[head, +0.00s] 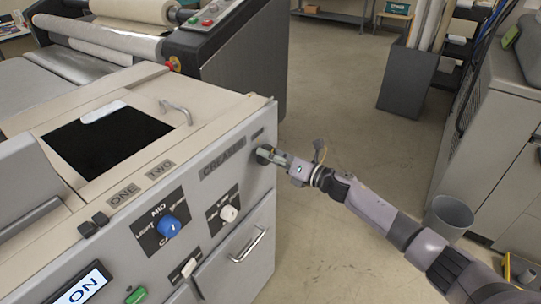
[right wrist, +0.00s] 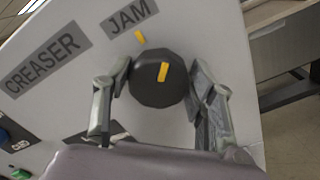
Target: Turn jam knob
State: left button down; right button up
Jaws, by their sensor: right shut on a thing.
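The jam knob (right wrist: 157,80) is a dark round knob with a yellow pointer mark. It sits under the JAM label (right wrist: 130,17) on the light panel, and a yellow tick is on the panel just above it. The knob's mark is slanted a little from the tick. My right gripper (right wrist: 160,88) is shut on the knob, one finger on each side of it. In the head view my right gripper (head: 266,155) reaches the panel's right end and mostly hides the knob. My left gripper is not in view.
The machine front (head: 235,225) carries a blue knob (head: 169,227), a white knob (head: 228,213), a green button (head: 136,295) and a drawer handle (head: 249,245). Open floor (head: 335,95) lies behind.

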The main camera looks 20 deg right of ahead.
jog(key=shift+s+a+f+n+p, duration=0.15)
jog(key=shift+n+p, duration=0.8)
jog(key=shift+n, duration=4.45)
jog(key=shift+s+a+f+n+p, duration=0.15)
jog(key=shift+n+p, duration=0.75)
jog(key=shift+n, duration=4.5)
jog(key=shift+s+a+f+n+p, duration=0.15)
jog(key=shift+n+p, duration=0.8)
jog(key=shift+n, duration=4.45)
jog(key=shift+w+d, duration=0.1)
jog(key=o, duration=1.1)
